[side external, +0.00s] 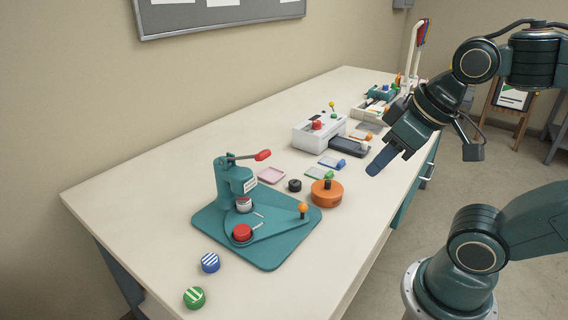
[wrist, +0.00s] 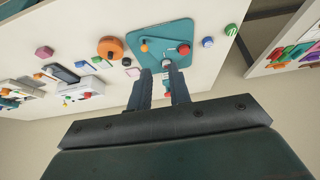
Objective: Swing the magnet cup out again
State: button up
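A teal press (side external: 236,184) with a red-tipped lever (side external: 262,155) stands on a teal base plate (side external: 270,255) on the bench. A red round cup (side external: 242,232) sits at the front of the plate, clear of the press head. A pale cup (side external: 243,205) is under the head, partly hidden by it. A swing arm with an orange knob (side external: 303,208) reaches right across the plate. In the wrist view the orange knob (wrist: 144,46) and red cup (wrist: 184,48) show beyond my fingers. My gripper (side external: 385,160) is open and empty, right of the press and above the bench.
An orange round pot (side external: 326,193), a black puck (side external: 294,185) and a pink tray (side external: 271,175) lie behind the plate. Blue (side external: 210,262) and green (side external: 194,297) striped discs lie at the front. A white machine (side external: 319,132) stands farther back. Air above the press is clear.

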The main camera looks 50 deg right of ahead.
jog(key=o, duration=0.3)
jog(key=shift+w, duration=0.1)
jog(key=shift+o, duration=0.7)
jog(key=shift+w+r, duration=0.2)
jog(key=shift+w, duration=0.35)
jog(key=w+d+f+n+g+y, duration=0.1)
jog(key=w+d+f+g, duration=0.15)
jog(key=w, duration=0.55)
jog(key=w+d+f+n+g+y, duration=0.1)
jog(key=w+d+f+g+y, duration=0.2)
jog(key=w, duration=0.5)
jog(key=w+d+f+n+g, duration=0.1)
jog(key=w+d+f, duration=0.2)
jog(key=d, duration=0.3)
jog(key=shift+w+d+f, duration=0.3)
jog(key=shift+d+f, duration=0.1)
jog(key=shift+f, duration=0.4)
jog(key=shift+a+f, duration=0.1)
jog(key=x, duration=1.3)
jog(key=shift+s+a+f, duration=0.1)
jog(key=shift+s+f, duration=0.1)
jog(key=shift+f, duration=0.05)
